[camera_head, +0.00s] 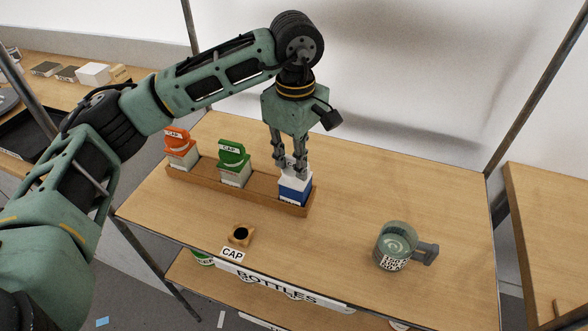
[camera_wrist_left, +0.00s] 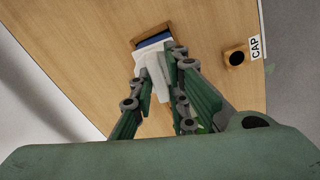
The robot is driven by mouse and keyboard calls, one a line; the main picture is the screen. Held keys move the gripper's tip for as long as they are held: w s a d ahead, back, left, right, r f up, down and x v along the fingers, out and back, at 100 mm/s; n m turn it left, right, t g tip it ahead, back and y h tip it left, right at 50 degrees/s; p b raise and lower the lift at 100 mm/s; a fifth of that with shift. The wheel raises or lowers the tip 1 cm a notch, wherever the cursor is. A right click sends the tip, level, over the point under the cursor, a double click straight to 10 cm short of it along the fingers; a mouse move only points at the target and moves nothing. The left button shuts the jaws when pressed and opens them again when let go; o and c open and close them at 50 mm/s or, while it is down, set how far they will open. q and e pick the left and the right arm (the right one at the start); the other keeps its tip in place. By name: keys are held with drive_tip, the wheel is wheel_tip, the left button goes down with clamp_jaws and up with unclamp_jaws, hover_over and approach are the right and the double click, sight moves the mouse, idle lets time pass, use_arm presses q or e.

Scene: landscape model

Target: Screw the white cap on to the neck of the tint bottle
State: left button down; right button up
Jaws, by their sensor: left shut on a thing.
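The tint bottle (camera_head: 294,192), with a blue body, stands upright in the right end of the wooden tray. My left gripper (camera_head: 290,168) points down over it and is shut on the white cap (camera_head: 289,159). The cap sits at the top of the bottle, but the fingers hide the neck, so I cannot tell whether it is threaded on. In the left wrist view, the cap (camera_wrist_left: 153,70) shows white between the fingers, with the blue bottle (camera_wrist_left: 151,42) just beyond. My right gripper is not in view.
The wooden tray (camera_head: 207,186) also holds bottles with an orange cap (camera_head: 176,137) and a green cap (camera_head: 233,152). A small wooden cap holder (camera_head: 241,233) with a dark, empty hole is near the front edge. A green mug (camera_head: 394,246) stands at right; the table between is clear.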

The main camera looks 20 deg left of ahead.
use_arm(q)
drive_tip(key=shift+s+d+f+m+b, duration=0.15)
drive_tip(key=shift+m+b, duration=0.1)
drive_tip(key=shift+m, duration=0.45)
drive_tip(key=shift+s+a+f+m+b, duration=0.15)
drive_tip(key=shift+m+b, duration=0.15)
drive_tip(key=shift+m, duration=0.4)
drive_tip(key=shift+s+d+f+m+b, duration=0.15)
drive_tip(key=shift+m+b, duration=0.1)
drive_tip(key=shift+m, duration=0.45)
drive_tip(key=shift+w, duration=0.15)
drive_tip(key=c, duration=1.8)
unclamp_jaws()
drive_tip(key=o, duration=0.4)
drive_tip(key=shift+w, duration=0.1)
drive_tip(key=shift+r, duration=0.1)
drive_tip(key=shift+w+r+p, duration=0.15)
drive_tip(key=shift+r+p, duration=0.5)
drive_tip(key=shift+r, duration=0.3)
drive_tip(key=shift+r+p, duration=2.1)
drive_tip(key=shift+r, duration=1.65)
